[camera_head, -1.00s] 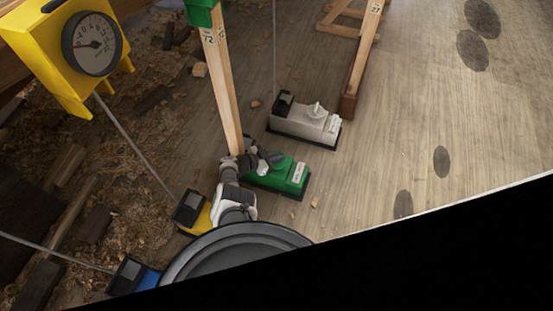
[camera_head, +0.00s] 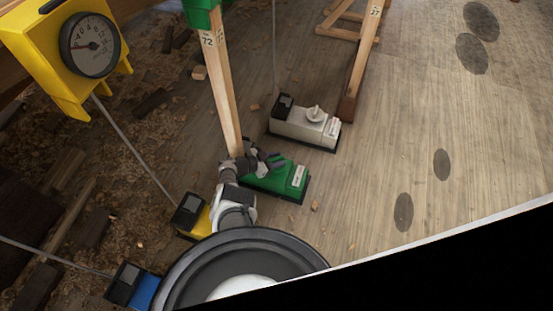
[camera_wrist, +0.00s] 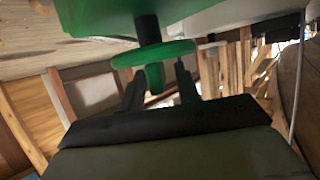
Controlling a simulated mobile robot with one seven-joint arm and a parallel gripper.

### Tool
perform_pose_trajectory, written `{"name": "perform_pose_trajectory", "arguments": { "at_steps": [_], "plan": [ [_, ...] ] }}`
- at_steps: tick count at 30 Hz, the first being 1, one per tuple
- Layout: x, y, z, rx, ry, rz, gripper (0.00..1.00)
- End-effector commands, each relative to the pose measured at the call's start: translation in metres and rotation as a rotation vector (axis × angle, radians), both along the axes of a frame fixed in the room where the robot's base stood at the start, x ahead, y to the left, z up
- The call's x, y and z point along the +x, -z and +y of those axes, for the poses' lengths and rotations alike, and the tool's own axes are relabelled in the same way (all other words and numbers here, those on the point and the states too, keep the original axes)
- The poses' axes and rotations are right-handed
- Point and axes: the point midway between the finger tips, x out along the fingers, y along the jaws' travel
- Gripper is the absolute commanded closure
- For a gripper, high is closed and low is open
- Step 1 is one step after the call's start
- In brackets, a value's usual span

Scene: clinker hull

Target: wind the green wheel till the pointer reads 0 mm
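The green wheel (camera_wrist: 160,53) sits on a dark shaft under the green housing (camera_wrist: 95,12) in the wrist view, with a green knob (camera_wrist: 154,78) on its near side. My gripper (camera_wrist: 160,82) is open, its two dark fingers on either side of the knob with visible gaps. In the head view my gripper (camera_head: 266,160) is at the green box (camera_head: 282,179) on the floor; the wheel is hidden there. A green housing (camera_head: 201,13) tops the post marked 72, cut off by the frame with no dial showing. A yellow gauge (camera_head: 89,45) shows a dial and pointer; its reading is too small to tell.
A white box (camera_head: 300,124) with a knob stands just behind the green box. A yellow box (camera_head: 190,218) and a blue box (camera_head: 140,284) stand on the left. Wooden posts (camera_head: 362,55) rise nearby.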

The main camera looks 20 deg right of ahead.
Motion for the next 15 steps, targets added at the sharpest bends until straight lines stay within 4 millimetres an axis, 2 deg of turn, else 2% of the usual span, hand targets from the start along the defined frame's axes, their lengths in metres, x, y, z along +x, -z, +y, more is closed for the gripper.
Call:
{"name": "perform_pose_trajectory", "arguments": {
  "at_steps": [5, 8, 15],
  "plan": [
    [-0.002, -0.006, 0.009, 0.000, -0.002, 0.000, 0.67],
    [-0.005, -0.015, 0.025, 0.001, -0.004, 0.001, 0.67],
    [-0.016, -0.037, 0.075, 0.001, -0.004, 0.001, 0.67]
  ]
}}
